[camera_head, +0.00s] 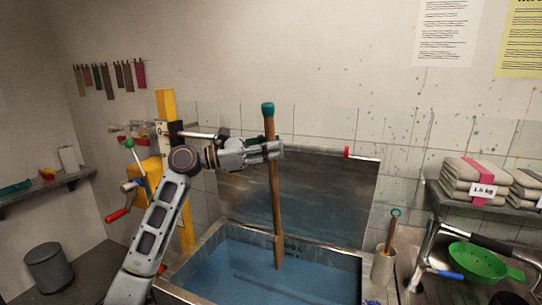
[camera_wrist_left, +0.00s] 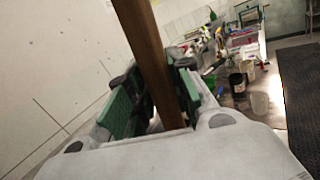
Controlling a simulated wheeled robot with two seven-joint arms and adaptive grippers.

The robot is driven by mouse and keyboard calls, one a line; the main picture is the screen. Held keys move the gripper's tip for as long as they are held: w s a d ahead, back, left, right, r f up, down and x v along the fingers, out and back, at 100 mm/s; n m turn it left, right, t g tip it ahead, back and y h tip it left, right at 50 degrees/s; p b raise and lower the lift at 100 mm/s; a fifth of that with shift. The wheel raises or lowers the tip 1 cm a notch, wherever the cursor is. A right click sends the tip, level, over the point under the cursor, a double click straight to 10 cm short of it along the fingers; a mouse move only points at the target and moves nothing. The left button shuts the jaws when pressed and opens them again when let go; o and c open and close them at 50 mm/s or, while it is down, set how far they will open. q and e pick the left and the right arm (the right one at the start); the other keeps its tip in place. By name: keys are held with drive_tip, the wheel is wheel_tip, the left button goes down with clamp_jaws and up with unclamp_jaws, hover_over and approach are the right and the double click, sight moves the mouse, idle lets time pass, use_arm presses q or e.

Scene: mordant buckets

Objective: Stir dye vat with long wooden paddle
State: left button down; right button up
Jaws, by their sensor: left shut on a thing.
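The long wooden paddle (camera_head: 274,205) stands nearly upright with a teal cap at its top. Its lower end reaches down to the blue liquid in the dye vat (camera_head: 355,270). My left gripper (camera_head: 274,150) is shut on the upper part of the paddle's shaft. In the left wrist view the shaft (camera_wrist_left: 148,55) passes between the green-padded fingers of my left gripper (camera_wrist_left: 160,95). My right gripper is not in view.
A raised metal panel (camera_head: 330,190) stands behind the vat. To the right are a holder with a brush (camera_head: 382,265), a green colander (camera_head: 477,262) and a shelf with folded cloth (camera_head: 470,175). A yellow post (camera_head: 166,105) stands left of the vat, and a dark bin (camera_head: 48,267) farther left.

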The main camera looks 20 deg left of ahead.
use_arm(q)
drive_tip(key=shift+r, duration=2.35)
